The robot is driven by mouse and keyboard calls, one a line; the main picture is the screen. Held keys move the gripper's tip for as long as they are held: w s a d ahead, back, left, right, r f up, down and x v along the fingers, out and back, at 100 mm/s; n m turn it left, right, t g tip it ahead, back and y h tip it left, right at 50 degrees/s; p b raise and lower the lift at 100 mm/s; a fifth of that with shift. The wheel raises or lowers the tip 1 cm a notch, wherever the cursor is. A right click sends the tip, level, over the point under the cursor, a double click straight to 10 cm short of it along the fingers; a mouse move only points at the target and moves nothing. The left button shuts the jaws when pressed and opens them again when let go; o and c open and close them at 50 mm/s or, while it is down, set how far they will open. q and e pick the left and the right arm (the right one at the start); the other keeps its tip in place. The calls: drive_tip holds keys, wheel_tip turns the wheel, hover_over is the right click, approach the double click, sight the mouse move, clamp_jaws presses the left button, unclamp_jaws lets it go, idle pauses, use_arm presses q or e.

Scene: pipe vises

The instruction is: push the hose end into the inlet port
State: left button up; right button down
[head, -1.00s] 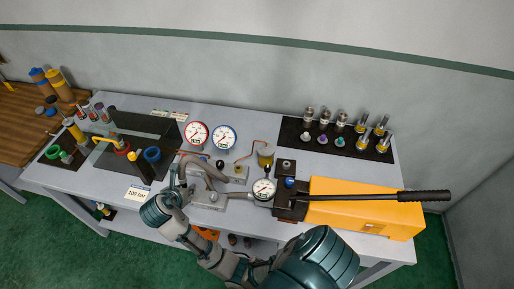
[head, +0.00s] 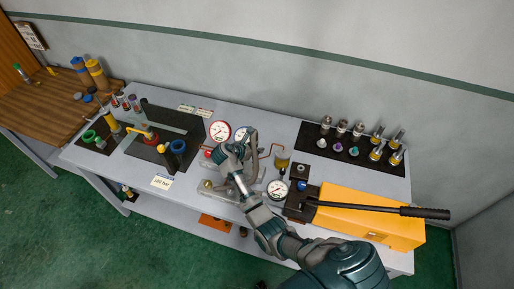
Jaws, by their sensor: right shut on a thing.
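The fingers cover most of the hose end. A grey-brown hose (head: 257,160) bends down just right of the gripper. The metal test block (head: 220,190) lies below it. The inlet port is not clear; the gripper and arm hide that area, so I cannot tell whether the hose end touches it. My left gripper is not in view.
A red-rimmed gauge (head: 220,131) stands close behind the gripper. A lower gauge (head: 277,189) sits beside the orange pump (head: 370,215) with its long black lever (head: 410,211). A dark mat (head: 312,140) holds several fittings. A pressure card (head: 162,181) lies at the front edge.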

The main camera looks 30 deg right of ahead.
sight(257, 157)
drive_tip(key=shift+a+f, duration=0.15)
drive_tip(key=shift+f, duration=0.5)
drive_tip(key=shift+f+b, duration=0.4)
drive_tip(key=shift+f, duration=0.5)
drive_tip(key=shift+d+f+b, duration=0.25)
drive_tip(key=shift+f+b, duration=0.05)
drive_tip(key=shift+f, duration=0.95)
drive_tip(key=shift+a, duration=0.2)
drive_tip(key=shift+d+r+p, duration=0.1)
drive_tip(key=shift+d+p, duration=0.1)
drive_tip(key=shift+p, duration=0.4)
drive_tip(key=shift+a, duration=0.1)
